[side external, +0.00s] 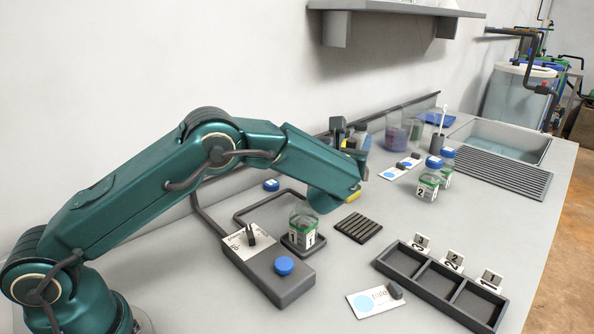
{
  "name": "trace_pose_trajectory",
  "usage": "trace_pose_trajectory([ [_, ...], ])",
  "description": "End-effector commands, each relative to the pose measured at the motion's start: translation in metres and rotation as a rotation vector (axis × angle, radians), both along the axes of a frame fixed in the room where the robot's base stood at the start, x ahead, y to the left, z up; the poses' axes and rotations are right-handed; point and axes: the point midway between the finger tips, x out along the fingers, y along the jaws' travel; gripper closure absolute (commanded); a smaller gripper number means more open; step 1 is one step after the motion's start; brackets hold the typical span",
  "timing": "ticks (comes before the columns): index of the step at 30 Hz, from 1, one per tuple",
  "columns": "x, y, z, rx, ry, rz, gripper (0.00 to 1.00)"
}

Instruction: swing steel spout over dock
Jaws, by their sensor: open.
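I cannot make out a steel spout for certain; my arm hides part of the bench. A dark bent tube (262,204) loops behind the control box. A clear jar labelled 1 (303,224) stands upright without a lid on a small dark square base (291,247), which may be the dock. My gripper (348,136) is above the bench, beyond jar 1 and towards the wall. Its dark fingers are apart, and I see nothing held between them. The wrist partly hides the containers behind it.
A control box (266,262) with a lever and blue button stands beside jar 1. A slotted mat (357,228) and an empty three-bay rack (427,266) lie to the right. Jars with blue lids (428,185) stand farther back, before the sink (500,140).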

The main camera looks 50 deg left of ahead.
Motion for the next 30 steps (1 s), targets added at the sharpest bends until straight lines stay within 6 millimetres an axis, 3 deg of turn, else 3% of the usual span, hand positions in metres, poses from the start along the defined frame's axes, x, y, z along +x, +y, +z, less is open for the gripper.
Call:
trace_pose_trajectory([
  [12,0.0065,0.0039,0.0001,0.001,0.000,0.000,0.43],
  [13,0.0065,0.0039,0.0001,0.001,0.000,0.000,0.47],
  [17,0.0064,0.0039,0.0001,0.001,0.000,0.000,0.97],
  [18,0.0064,0.0040,0.0001,0.001,0.000,0.000,1.00],
  [30,0.0062,0.0044,0.0002,0.001,0.000,0.002,1.00],
])
